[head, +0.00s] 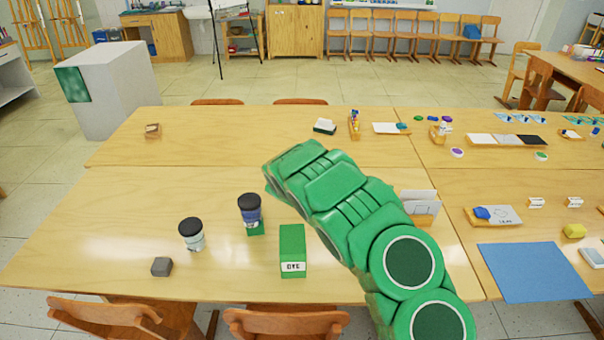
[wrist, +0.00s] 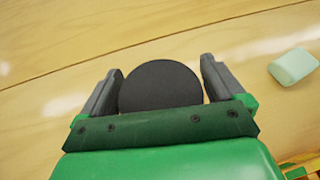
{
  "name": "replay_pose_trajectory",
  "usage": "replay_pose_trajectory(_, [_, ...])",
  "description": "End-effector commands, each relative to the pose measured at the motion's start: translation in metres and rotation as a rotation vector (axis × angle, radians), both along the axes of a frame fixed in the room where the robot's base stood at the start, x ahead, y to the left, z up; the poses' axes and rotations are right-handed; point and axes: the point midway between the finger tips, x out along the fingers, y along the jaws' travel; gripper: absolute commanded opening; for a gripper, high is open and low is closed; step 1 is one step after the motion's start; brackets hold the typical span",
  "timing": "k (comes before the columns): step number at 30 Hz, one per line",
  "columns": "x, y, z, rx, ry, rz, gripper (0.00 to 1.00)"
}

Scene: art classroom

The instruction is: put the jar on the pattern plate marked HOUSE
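My gripper (wrist: 161,75) has its two dark fingers on either side of a round black lid (wrist: 160,88), close against it with no clear gap. The lid looks like a jar's; the body below it is hidden, and so is its contact with the table. In the head view my green arm covers the gripper and this jar. A white plate (head: 511,214) with a blue item lies at right. I cannot read HOUSE on any plate.
A green box (head: 292,245) and a grey block (head: 161,267) stand on the near table (head: 100,235). A card holder (head: 421,206) is right of my arm. A blue sheet (head: 533,271) lies at right. A pale green block (wrist: 293,66) lies right of the lid.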

Motion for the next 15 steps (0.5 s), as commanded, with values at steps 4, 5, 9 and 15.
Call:
replay_pose_trajectory(4, [-0.0001,0.0001,-0.0003,0.000,0.000,0.000,1.00])
replay_pose_trajectory(5, [-0.0001,0.0001,-0.0003,0.000,0.000,0.000,1.00])
replay_pose_trajectory(9, [-0.0002,0.0006,0.0012,0.000,0.000,0.001,1.00])
replay_pose_trajectory(15, [-0.0094,0.0033,0.0065,-0.002,0.001,0.003,1.00])
